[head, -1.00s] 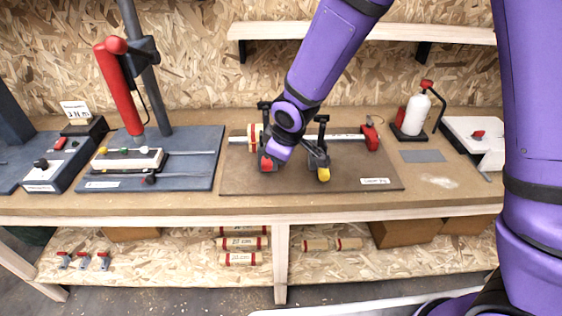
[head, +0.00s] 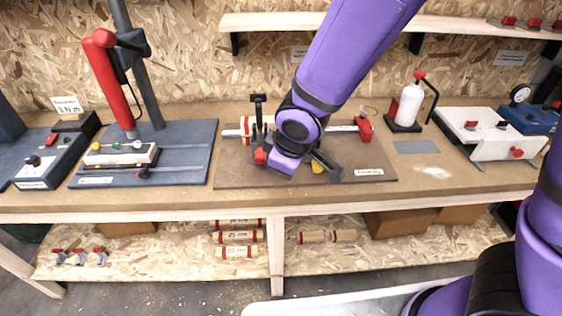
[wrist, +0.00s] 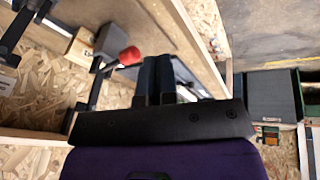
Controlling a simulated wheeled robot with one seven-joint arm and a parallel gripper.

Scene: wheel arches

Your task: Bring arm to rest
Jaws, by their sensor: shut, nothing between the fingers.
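My purple arm reaches down from the top middle of the head view, its wrist in front of the brown jig board (head: 236,176) on the bench. My gripper (wrist: 159,62) shows in the wrist view as two dark fingers side by side, shut with nothing between them. In the head view the gripper is hard to make out behind and below my wrist. The board carries a metal rail, a black upright clamp (head: 258,108), a red end block (head: 365,129) and a yellow-tipped part (head: 317,166) partly hidden by my arm. I cannot tell whether my arm touches any of these.
A blue press base (head: 190,170) with a red-handled tool (head: 112,80) stands left. A white bottle (head: 408,106) and white device (head: 485,138) stand right. A wall shelf (head: 260,22) runs behind my arm. Labelled wooden cylinders (head: 238,237) lie on the shelf below the bench.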

